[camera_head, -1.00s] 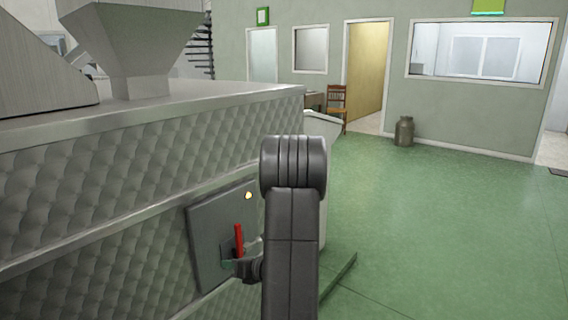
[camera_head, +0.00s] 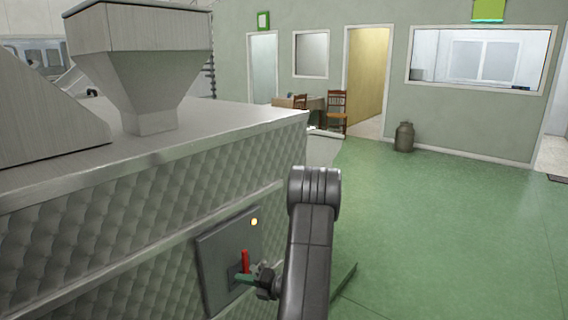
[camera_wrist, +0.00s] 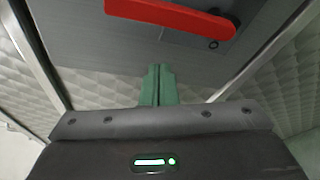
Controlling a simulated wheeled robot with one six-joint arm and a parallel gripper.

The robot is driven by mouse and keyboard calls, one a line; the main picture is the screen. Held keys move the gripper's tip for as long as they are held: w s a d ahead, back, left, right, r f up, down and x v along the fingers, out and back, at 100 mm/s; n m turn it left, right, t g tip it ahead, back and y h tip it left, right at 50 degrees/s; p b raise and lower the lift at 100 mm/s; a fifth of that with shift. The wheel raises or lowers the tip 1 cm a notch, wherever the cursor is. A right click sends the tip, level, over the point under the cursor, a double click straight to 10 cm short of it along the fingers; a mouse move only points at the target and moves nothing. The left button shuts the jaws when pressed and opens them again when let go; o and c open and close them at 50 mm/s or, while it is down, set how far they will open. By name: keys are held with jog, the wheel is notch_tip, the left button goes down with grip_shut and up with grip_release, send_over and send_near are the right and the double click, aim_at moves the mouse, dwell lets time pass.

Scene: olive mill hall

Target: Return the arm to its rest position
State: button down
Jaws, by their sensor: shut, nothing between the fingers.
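A red lever (camera_head: 245,262) stands upright on a grey panel (camera_head: 215,262) on the side of the quilted metal machine. In the wrist view, the red lever (camera_wrist: 170,14) lies across the top, beyond the fingertips. My gripper (camera_head: 242,279) is just below and in front of the lever in the head view. In the wrist view my gripper (camera_wrist: 155,72) shows its green fingers pressed together with nothing between them. A gap seems to show between fingertips and lever; whether they touch the panel I cannot tell.
A small yellow light (camera_head: 254,221) glows on the panel. The machine (camera_head: 100,215) with its hopper (camera_head: 148,70) fills the left side, close to my arm. Open green floor (camera_head: 440,230) lies right. A metal can (camera_head: 404,137) and chairs (camera_head: 337,108) stand by the far wall.

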jog(key=s+d+r+m+y+p, duration=0.1)
jog(key=s+d+m, duration=0.15)
jog(key=d, duration=0.55)
jog(key=s+p+x, duration=0.1)
jog(key=p+x, duration=0.1)
jog(key=x, duration=0.5)
jog(key=a+f+n+t+h+b, duration=0.2)
jog(key=f+n+h+b, duration=0.3)
jog(key=n+b, duration=0.8)
notch_tip(320, 180, down, 3)
jog(key=a+b, duration=0.1)
jog(key=b, duration=0.8)
jog(key=shift+w+a+r+t, duration=0.15)
jog(key=shift+w+a+t, duration=0.15)
jog(key=shift+t, duration=0.1)
jog(key=shift+s+r, duration=0.1)
